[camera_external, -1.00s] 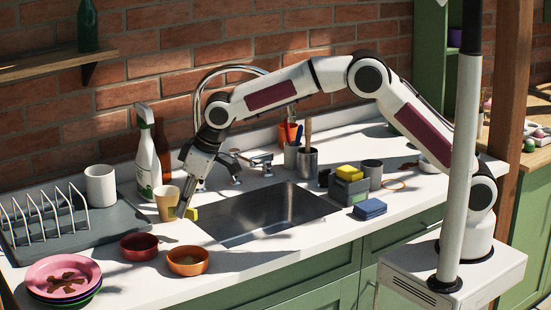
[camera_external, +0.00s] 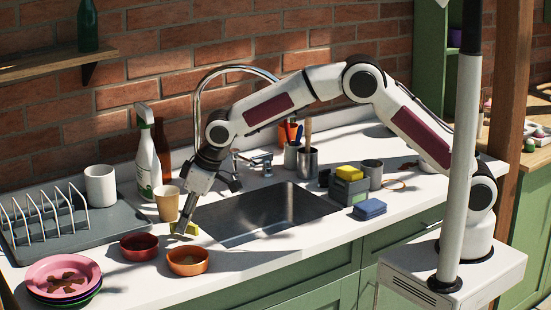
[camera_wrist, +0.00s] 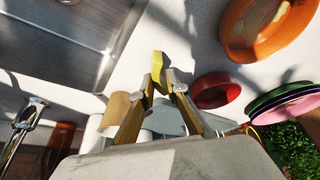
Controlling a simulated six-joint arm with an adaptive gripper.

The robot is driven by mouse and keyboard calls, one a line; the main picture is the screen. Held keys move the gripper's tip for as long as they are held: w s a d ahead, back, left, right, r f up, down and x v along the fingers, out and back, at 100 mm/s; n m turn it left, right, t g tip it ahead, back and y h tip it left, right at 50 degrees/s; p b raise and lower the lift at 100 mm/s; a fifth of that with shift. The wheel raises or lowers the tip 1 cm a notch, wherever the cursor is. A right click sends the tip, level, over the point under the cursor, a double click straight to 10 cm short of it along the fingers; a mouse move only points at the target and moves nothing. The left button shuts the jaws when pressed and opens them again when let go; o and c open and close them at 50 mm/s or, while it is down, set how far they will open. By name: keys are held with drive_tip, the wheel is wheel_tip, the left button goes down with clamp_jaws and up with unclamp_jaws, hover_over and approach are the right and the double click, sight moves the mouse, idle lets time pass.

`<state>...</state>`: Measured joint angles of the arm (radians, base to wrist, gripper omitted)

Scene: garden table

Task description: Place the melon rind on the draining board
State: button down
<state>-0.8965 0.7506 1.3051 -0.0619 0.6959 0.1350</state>
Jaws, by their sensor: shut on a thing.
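The melon rind (camera_external: 192,229), a small yellow piece, is at my gripper's fingertips, beside the sink's left edge. In the wrist view the rind (camera_wrist: 158,70) shows as a yellow-green piece at the tips. My gripper (camera_external: 182,231) is shut on it, pointing down, low over the counter; I cannot tell whether the rind touches the counter. The draining board (camera_external: 98,228) is dark grey and lies at the left, carrying a wire rack and a white cup.
An orange bowl (camera_external: 188,262) and a red bowl (camera_external: 139,247) stand close in front. A tan cup (camera_external: 167,203) and a spray bottle (camera_external: 148,165) stand behind my gripper. Stacked plates (camera_external: 63,277) are front left. The sink (camera_external: 265,215) opens to the right.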

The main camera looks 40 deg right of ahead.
drive_tip(key=shift+f, duration=0.6)
idle(0.7)
drive_tip(key=c, duration=1.9)
unclamp_jaws()
drive_tip(key=shift+r, duration=0.15)
drive_tip(key=v, duration=1.1)
drive_tip(key=shift+s+d+r, duration=0.15)
drive_tip(key=shift+r, duration=0.15)
